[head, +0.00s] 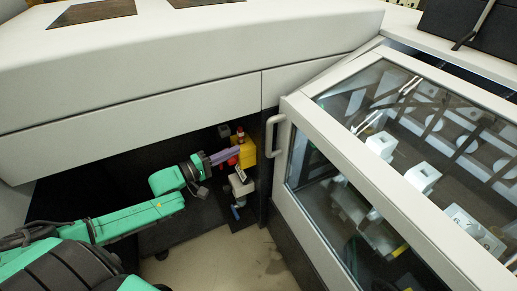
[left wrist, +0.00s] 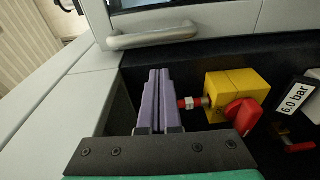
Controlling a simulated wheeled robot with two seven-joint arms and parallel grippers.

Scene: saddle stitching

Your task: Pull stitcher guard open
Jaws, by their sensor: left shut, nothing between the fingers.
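The stitcher guard (head: 340,142) is a light grey frame with clear panels at the right of the head view. It looks closed over the machine inside. Its grey bar handle (head: 274,135) is on its left edge; the handle also shows in the left wrist view (left wrist: 152,39), beyond my fingertips. My left gripper (head: 233,153) has purple fingers, pressed together with nothing between them. It is left of the handle and a little lower in the picture, apart from it. In the left wrist view the fingers (left wrist: 159,72) point toward the handle. My right gripper is not in view.
A yellow valve block (head: 247,153) with a red knob (left wrist: 243,113) is close beside my left fingers. A "6.0 bar" display (left wrist: 296,96) is to its right. A light grey machine cover (head: 180,75) overhangs my left arm. Bare floor (head: 225,258) shows below.

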